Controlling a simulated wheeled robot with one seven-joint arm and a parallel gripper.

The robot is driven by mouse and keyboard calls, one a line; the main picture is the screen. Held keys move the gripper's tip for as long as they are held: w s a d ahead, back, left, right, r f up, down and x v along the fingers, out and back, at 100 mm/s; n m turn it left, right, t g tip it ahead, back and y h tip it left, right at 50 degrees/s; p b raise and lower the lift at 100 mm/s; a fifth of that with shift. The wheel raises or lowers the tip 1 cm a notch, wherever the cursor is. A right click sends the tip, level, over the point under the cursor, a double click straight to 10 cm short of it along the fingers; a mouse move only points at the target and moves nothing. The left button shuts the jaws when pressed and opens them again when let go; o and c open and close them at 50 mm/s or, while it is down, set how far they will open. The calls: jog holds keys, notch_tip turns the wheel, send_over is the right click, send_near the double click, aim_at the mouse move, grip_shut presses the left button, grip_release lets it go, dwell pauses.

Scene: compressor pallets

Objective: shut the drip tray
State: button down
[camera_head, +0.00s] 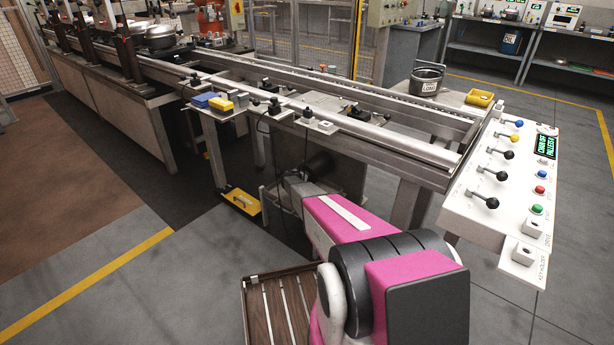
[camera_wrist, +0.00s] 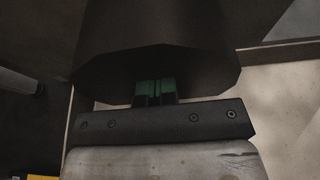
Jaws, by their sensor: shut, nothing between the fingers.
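In the wrist view, my gripper (camera_wrist: 155,93) shows as two green fingers with dark tips, closed together with nothing between them. The fingertips are right at the upper edge of a black bar (camera_wrist: 160,125) with screws in it. I cannot tell whether they touch it. A worn pale grey metal surface (camera_wrist: 165,161) lies against the bar and appears to be part of the drip tray. In the head view, my pink arm reaches under the conveyor bench. My fingers are hidden there, and I cannot make out the tray clearly.
The conveyor bench (camera_head: 420,147) runs above my arm, with its legs close by. A white control panel (camera_head: 500,185) with levers and buttons stands at the right. A yellow item (camera_head: 240,201) is low under the bench. Open floor (camera_head: 90,255) lies at the left.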

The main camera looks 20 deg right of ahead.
jog(key=v, duration=0.9)
jog(key=f+v, duration=0.1)
jog(key=v, duration=0.3)
jog(key=shift+s+a, duration=0.3)
jog(key=shift+a, duration=0.05)
jog(key=s+a+r+m+g+y, duration=0.2)
jog(key=s+r+m+y, duration=0.2)
jog(key=s, duration=1.1)
jog(key=s+a+r+m+g+y, duration=0.2)
jog(key=s+r+m+g+y, duration=0.1)
jog(key=s+r+m, duration=0.8)
jog(key=s+a+r+m+g+y, duration=0.2)
jog(key=s+r+m, duration=0.6)
jog(key=s, duration=1.2)
jog(key=m+g+y, duration=0.1)
jog(key=m+y, duration=0.1)
jog(key=shift+s+a+r+y, duration=0.15)
jog(key=shift+s+r+y, duration=0.1)
jog(key=shift+s+y, duration=0.05)
